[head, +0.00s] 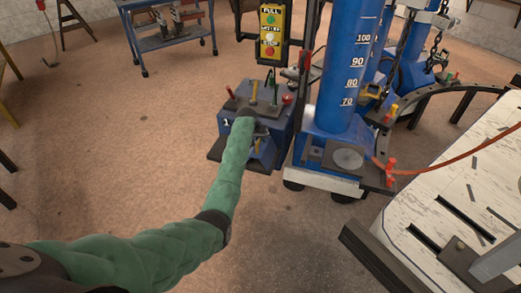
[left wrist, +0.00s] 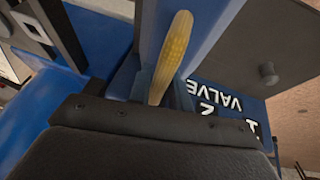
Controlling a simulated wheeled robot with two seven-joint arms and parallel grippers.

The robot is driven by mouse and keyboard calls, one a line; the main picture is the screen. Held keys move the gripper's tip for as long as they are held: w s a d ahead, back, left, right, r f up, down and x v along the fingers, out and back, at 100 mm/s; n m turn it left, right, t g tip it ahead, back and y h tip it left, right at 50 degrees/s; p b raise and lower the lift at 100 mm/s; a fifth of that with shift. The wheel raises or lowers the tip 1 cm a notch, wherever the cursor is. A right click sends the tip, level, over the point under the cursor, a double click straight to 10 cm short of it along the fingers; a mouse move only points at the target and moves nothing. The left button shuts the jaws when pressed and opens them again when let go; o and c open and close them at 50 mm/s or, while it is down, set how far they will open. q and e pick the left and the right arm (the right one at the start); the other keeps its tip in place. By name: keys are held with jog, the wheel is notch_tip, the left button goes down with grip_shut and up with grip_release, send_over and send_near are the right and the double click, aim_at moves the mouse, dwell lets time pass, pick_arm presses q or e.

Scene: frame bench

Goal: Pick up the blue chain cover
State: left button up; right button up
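I cannot single out the blue chain cover with certainty. Dark chains hang by the blue frame parts (head: 413,62) at the upper right of the head view. My left arm's green sleeve reaches to a blue valve box (head: 230,147) marked 1, left of the blue column. My left gripper (head: 262,131) is at the box's top front, mostly hidden by the sleeve. In the left wrist view its dark body fills the bottom, close to a yellow handle (left wrist: 170,58) and the VALVE lettering (left wrist: 222,102). My right gripper is out of view.
A tall blue column (head: 341,75) with white numbers stands right of the valve box. A red hose (head: 440,162) runs to the worn white table (head: 430,205) at the right. A blue cart (head: 168,40) stands at the back. The brown floor at left is mostly clear.

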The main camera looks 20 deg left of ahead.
pick_arm(q)
grip_shut()
jog(key=shift+r, duration=0.1)
dwell(1.0)
